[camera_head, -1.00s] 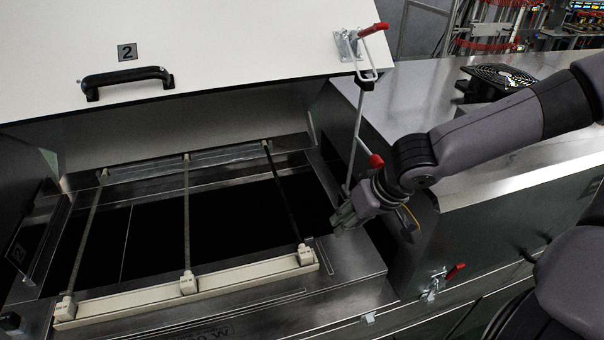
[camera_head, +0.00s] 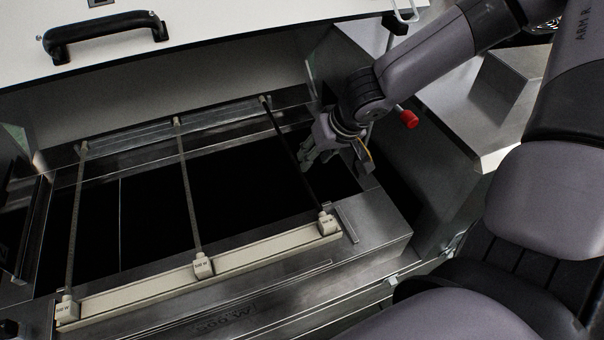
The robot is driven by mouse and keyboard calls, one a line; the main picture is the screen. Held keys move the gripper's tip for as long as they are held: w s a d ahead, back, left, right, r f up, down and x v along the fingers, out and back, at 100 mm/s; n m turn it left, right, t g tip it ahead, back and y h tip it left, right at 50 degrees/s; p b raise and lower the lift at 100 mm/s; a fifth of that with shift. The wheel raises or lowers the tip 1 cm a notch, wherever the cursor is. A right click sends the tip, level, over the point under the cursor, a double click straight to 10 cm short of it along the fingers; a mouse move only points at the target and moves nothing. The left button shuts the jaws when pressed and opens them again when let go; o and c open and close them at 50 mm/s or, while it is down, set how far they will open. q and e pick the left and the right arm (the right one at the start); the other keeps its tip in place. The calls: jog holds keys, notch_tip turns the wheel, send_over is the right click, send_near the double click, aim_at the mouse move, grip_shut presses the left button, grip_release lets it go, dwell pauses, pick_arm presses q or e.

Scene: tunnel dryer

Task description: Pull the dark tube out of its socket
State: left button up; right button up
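The dark tube (camera_head: 285,144) is the rightmost of three tubes spanning the black opening of the dryer. It runs from a holder at the back (camera_head: 264,100) to a white socket (camera_head: 326,223) on the front rail, and both its ends look seated. My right gripper (camera_head: 311,163) is just right of the tube's middle, with its fingers pointing down and left towards it. The fingers look apart, with nothing seen between them. Whether a fingertip touches the tube is hard to tell. My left gripper is not in view.
Two lighter tubes, the middle one (camera_head: 189,195) and the left one (camera_head: 75,220), sit in sockets on the same pale rail (camera_head: 270,254). The raised white lid (camera_head: 230,28) with its black handle (camera_head: 104,30) is above. A red-tipped lever (camera_head: 409,118) is beside my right wrist.

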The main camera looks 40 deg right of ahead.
aim_at(302, 173)
jog(key=b+x, duration=0.1)
jog(key=x, duration=0.5)
jog(key=shift+w+f, duration=0.2)
jog(key=shift+f, duration=0.1)
jog(key=x, duration=0.3)
jog(key=shift+f, duration=0.1)
jog(key=shift+w+a+f, duration=0.1)
jog(key=shift+w+f, duration=0.2)
jog(key=shift+f, duration=0.1)
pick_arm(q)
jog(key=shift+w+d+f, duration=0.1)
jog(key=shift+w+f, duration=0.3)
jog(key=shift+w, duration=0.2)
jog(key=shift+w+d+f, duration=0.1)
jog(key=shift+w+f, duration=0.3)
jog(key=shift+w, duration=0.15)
pick_arm(e)
jog(key=shift+c, duration=0.4)
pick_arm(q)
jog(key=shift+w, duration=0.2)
pick_arm(e)
grip_shut()
